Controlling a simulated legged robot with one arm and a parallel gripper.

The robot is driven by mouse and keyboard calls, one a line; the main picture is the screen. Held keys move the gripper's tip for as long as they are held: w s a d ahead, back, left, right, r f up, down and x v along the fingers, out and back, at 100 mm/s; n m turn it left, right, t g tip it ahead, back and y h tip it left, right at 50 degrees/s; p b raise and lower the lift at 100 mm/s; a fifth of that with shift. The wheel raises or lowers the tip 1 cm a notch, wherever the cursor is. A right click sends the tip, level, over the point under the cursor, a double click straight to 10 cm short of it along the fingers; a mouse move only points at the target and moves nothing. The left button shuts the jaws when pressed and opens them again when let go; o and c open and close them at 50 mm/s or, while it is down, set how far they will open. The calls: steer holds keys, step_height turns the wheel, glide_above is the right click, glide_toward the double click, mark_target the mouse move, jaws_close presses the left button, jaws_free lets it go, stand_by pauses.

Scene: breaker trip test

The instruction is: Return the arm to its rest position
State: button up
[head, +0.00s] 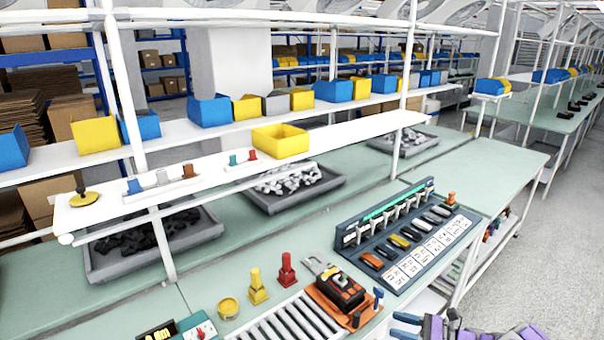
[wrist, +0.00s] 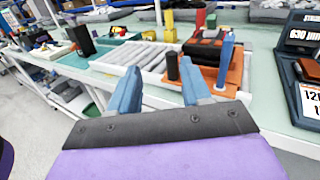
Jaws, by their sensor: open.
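My gripper (wrist: 158,92) is in the wrist view, with two blue fingers spread apart and nothing between them. In the head view my gripper (head: 405,326) shows only partly, at the bottom edge in front of the bench. A black and orange breaker (head: 340,291) sits on an orange fixture at the end of a roller conveyor (head: 285,322). The breaker also shows in the wrist view (wrist: 208,47), beyond the fingers and apart from them. My purple arm parts show at the bottom right of the head view.
The green bench (head: 352,215) holds a dark rack (head: 405,240) with several small modules and cards to the right of the breaker. Red and yellow posts (head: 287,270) stand left of it. White shelves with coloured bins (head: 280,141) run above. Open grey floor (head: 540,230) lies right.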

steer(key=s+a+r+n+g, duration=0.3)
steer(key=a+r+n+g, duration=0.4)
steer(key=a+r, duration=0.7)
steer(key=s+a+r+n+g+h, duration=0.4)
steer(key=s+a+r+n+g, duration=0.15)
steer(key=s+a, duration=0.45)
steer(key=s+a+r+n+h, duration=0.1)
steer(key=s+n+h, duration=0.5)
steer(key=s, duration=0.8)
steer(key=s+d+f+n+t+h, duration=0.1)
steer(key=s+d+n+t+h, duration=0.2)
steer(key=s+d+h, duration=0.3)
steer(key=s+d, duration=0.2)
steer(key=s, duration=0.3)
steer(key=shift+s+d+n, duration=0.35)
steer(key=shift+s, duration=0.05)
